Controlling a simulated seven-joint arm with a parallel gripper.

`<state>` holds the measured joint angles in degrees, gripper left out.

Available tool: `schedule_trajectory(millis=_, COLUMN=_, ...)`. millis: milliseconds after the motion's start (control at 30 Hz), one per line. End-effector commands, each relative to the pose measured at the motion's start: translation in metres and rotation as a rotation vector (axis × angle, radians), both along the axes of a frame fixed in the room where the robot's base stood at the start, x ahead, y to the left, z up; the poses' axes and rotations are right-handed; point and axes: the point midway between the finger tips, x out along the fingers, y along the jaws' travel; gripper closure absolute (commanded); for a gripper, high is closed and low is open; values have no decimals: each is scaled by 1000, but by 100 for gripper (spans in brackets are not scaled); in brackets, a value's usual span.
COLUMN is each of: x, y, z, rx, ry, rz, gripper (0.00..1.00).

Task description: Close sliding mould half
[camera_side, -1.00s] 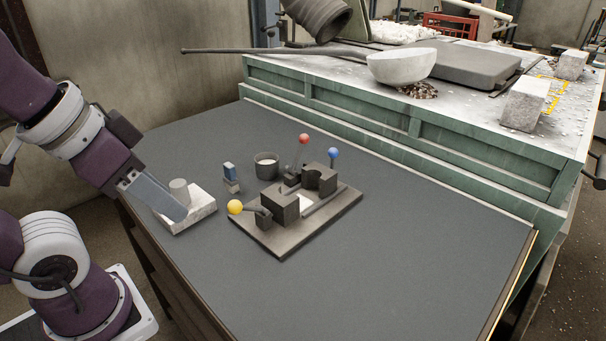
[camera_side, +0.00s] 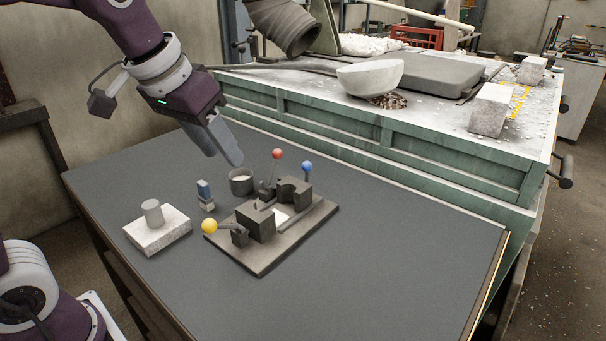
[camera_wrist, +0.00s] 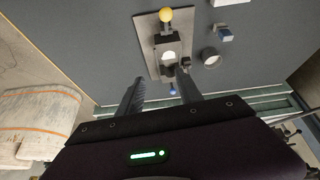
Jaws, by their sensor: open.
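The mould fixture in the side view has a dark base plate (camera_side: 262,264) with two dark mould blocks, a near-left block (camera_side: 256,224) and a far-right block (camera_side: 294,191) with a rounded recess. A gap with a pale patch (camera_side: 280,214) shows between them. A yellow-ball lever (camera_side: 209,226) is at the near-left block, a red-ball lever (camera_side: 277,154) behind, and a blue-ball lever (camera_side: 307,166) at the far right. My gripper (camera_side: 236,160) is empty above and behind the fixture. In the wrist view its open fingers (camera_wrist: 160,80) point toward the fixture plate (camera_wrist: 143,30).
A dark cup (camera_side: 241,184) with pale contents stands behind the fixture. A green bench (camera_side: 400,145) bounds the table behind. The table's front right is clear.

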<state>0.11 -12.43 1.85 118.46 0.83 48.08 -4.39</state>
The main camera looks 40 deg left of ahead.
Motion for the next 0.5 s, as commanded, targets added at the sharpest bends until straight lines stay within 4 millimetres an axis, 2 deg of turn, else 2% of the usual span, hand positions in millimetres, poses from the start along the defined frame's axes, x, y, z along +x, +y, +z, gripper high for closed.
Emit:
schedule_trajectory(millis=33, x=43, y=4, z=-8, rx=-1, ry=24, rz=21, gripper=57)
schedule_trajectory(millis=100, x=100, y=11, z=-25, rx=1, ry=36, rz=54, gripper=57)
schedule_trajectory(millis=200, x=164, y=19, z=-59, rx=7, ry=50, rz=91, gripper=57)
schedule_trajectory(millis=300, x=205, y=24, z=-90, rx=14, ry=60, rz=115, gripper=57)
schedule_trajectory(millis=333, x=212, y=25, z=-97, rx=15, ry=61, rz=119, gripper=57)
schedule_trajectory(millis=400, x=224, y=27, z=-107, rx=19, ry=61, rz=125, gripper=57)
schedule_trajectory(millis=500, x=231, y=28, z=-119, rx=19, ry=64, rz=128, gripper=57)
